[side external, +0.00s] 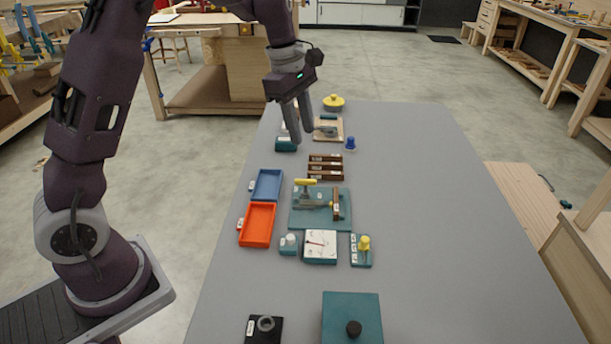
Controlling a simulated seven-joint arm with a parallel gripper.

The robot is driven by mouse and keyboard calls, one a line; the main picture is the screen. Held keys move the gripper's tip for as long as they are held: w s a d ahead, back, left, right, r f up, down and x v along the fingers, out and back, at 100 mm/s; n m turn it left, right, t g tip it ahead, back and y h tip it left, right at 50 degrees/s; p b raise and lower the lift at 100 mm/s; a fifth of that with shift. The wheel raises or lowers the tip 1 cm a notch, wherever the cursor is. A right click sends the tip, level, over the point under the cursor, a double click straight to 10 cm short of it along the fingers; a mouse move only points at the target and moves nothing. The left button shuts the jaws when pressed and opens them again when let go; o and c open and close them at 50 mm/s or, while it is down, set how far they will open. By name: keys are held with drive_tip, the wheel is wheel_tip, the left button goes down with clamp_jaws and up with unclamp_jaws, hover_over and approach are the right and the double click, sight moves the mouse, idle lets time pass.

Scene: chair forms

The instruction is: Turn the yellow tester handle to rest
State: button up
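A yellow bar-shaped handle (306,182) stands on the left part of a teal fixture (320,222) in the middle of the table. The fixture also carries a metal piece and a brown upright block at its right. A second yellow part, a small upright knob (364,243), is on a teal base nearer the camera. My gripper (302,138) is above the far part of the table, beyond the fixture and away from both yellow parts. Its two fingers point down, slightly apart, with nothing visible between them.
A brown rack (325,168) stands between my gripper and the fixture. Blue (267,185) and orange (257,225) trays lie at left. A white dial meter (320,247) is in front of the fixture. A blue knob (350,144) stands farther back. The table's right side is clear.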

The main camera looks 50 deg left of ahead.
sight(305, 179)
drive_tip(key=w+a+f+n, duration=0.1)
drive_tip(key=w+f+n, duration=0.1)
drive_tip(key=f, duration=0.2)
drive_tip(key=w+a+f+n+g+y, duration=0.1)
drive_tip(key=w+a+f+n, duration=0.1)
drive_tip(key=f, duration=0.2)
drive_tip(key=w+a+f+n, duration=0.2)
drive_tip(key=f, duration=0.2)
drive_tip(key=shift+a+f, duration=0.15)
drive_tip(key=shift+f, duration=0.1)
wheel_tip(305, 179, down, 7)
drive_tip(key=shift+r, duration=0.1)
clamp_jaws()
